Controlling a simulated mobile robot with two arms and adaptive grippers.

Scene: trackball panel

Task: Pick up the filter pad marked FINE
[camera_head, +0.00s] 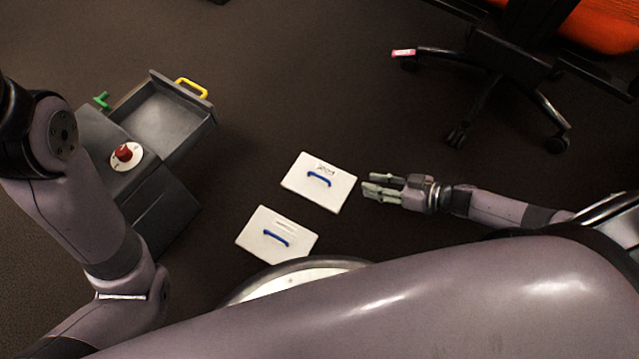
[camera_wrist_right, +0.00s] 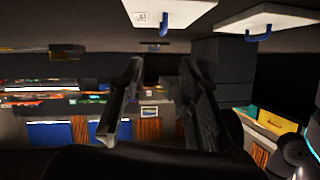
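Two white pads with blue handles lie flat on the dark floor. The upper pad (camera_head: 300,181) has dark lettering beside its handle, too small to read. The lower pad (camera_head: 257,243) has fainter marks, also unreadable, so I cannot tell which says FINE. My right gripper (camera_head: 367,189) is open and empty, just right of the upper pad, its fingers pointing left toward it. The right wrist view is upside down; there the upper pad (camera_wrist_right: 187,9) is at the top and the lower pad (camera_wrist_right: 233,24) at the top right, beyond the open fingers. My left gripper is out of view.
An office chair (camera_head: 490,70) is at the upper right. The floor between is clear.

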